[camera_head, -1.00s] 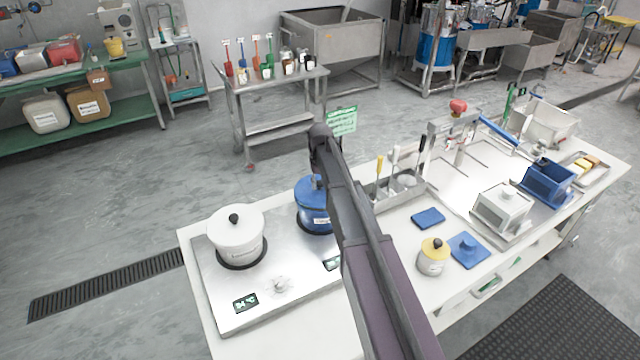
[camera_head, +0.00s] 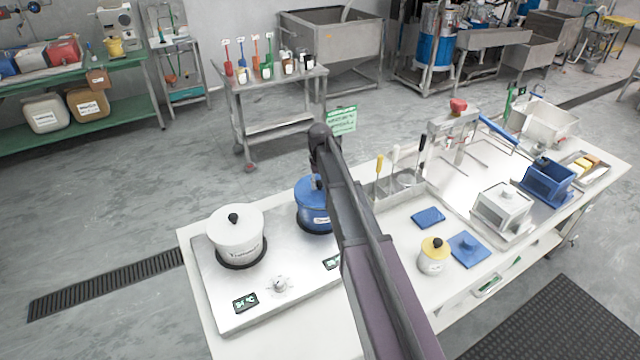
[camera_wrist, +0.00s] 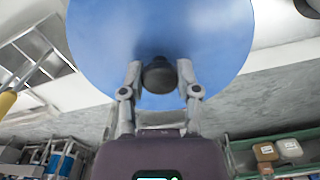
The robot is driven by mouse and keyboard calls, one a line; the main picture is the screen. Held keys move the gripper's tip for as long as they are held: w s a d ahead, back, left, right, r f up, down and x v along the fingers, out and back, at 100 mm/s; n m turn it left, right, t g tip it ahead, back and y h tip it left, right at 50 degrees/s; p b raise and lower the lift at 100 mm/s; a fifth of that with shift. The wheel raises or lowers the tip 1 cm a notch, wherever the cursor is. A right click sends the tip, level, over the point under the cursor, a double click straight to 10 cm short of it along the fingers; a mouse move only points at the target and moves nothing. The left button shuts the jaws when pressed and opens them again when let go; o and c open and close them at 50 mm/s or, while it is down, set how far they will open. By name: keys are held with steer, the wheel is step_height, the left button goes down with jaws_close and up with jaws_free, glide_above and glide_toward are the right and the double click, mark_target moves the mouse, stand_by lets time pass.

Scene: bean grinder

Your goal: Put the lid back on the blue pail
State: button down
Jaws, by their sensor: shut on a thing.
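The blue pail (camera_head: 314,218) stands on the steel heating plate (camera_head: 290,300), right of a white pot. My arm covers its right side in the head view. A round blue lid (camera_wrist: 100,45) with a black knob (camera_wrist: 159,76) fills the top of the wrist view. My gripper (camera_wrist: 159,78) is shut on the knob, one finger on each side. In the head view my gripper is hidden behind my arm, and blue shows at the pail's top. I cannot tell whether the lid rests on the rim or sits just above it.
The white lidded pot (camera_head: 236,238) stands close on the left. A steel tray with tools (camera_head: 400,185), a blue pad (camera_head: 428,217) and a small jar with a yellow lid (camera_head: 434,258) lie to the right of my arm.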

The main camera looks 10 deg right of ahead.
stand_by(0.7)
steer(key=shift+c, duration=1.3)
jaws_free()
steer(key=shift+o, duration=1.3)
steer(key=shift+r, duration=0.1)
steer(key=shift+r+p, duration=3.4)
steer(key=shift+p, duration=0.1)
jaws_close()
